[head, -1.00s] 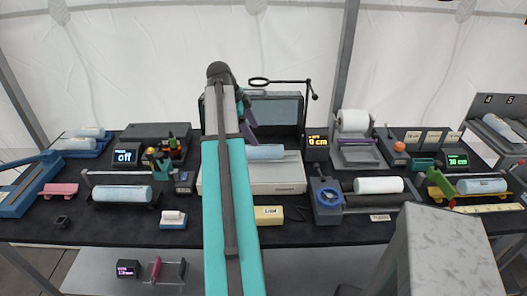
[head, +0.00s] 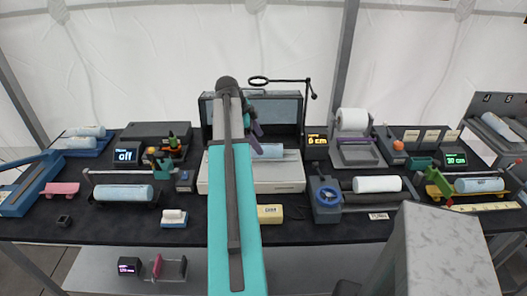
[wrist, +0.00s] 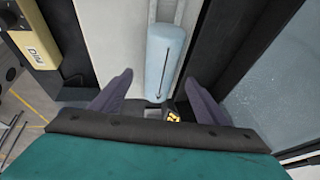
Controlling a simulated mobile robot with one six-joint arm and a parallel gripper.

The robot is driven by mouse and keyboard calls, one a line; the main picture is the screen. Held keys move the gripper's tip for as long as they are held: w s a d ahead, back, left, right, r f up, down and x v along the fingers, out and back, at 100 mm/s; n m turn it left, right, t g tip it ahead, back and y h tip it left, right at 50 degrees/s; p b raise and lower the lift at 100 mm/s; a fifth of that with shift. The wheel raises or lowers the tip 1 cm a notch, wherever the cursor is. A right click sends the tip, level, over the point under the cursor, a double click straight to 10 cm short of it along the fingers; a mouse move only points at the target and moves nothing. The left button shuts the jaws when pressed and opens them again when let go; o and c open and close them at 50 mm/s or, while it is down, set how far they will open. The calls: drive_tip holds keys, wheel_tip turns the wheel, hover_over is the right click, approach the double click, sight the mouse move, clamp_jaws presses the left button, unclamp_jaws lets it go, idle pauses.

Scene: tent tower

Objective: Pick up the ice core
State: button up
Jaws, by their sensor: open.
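A pale blue ice core (head: 268,151) lies on a light grey flat-topped unit (head: 230,180) at the centre of the table, partly hidden behind my arm. In the wrist view this core (wrist: 162,62) lies lengthwise with a dark line along it. My gripper (wrist: 159,78) is open. Its two purple fingers are spread to either side of the core's near end, with gaps on both sides. I cannot tell their height over it. In the head view my gripper (head: 256,128) is mostly hidden behind the arm. Similar cores lie at left (head: 123,193) and right (head: 479,185).
A dark-framed case (head: 285,110) stands behind the core, with a magnifier arm above it. A yellow block (head: 270,214) sits in front. Other tools crowd the table.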

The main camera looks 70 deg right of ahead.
sight(262, 145)
drive_tip(key=shift+p+x, duration=1.25)
drive_tip(key=shift+x, duration=1.3)
drive_tip(key=shift+c, duration=0.4)
drive_tip(key=c, duration=1.4)
drive_tip(key=shift+o, duration=0.2)
drive_tip(key=shift+w+r, duration=0.1)
drive_tip(key=shift+r, duration=0.1)
drive_tip(key=shift+r+b, duration=0.95)
drive_tip(key=shift+r, duration=0.55)
drive_tip(key=s+a+b, duration=0.2)
drive_tip(key=a, duration=0.5)
drive_tip(key=s+a+r+b, duration=0.1)
drive_tip(key=s+a+b, duration=0.1)
drive_tip(key=a, duration=0.6)
drive_tip(key=shift+s+r+b, duration=0.3)
drive_tip(key=shift+s, duration=0.3)
drive_tip(key=shift+a, duration=0.1)
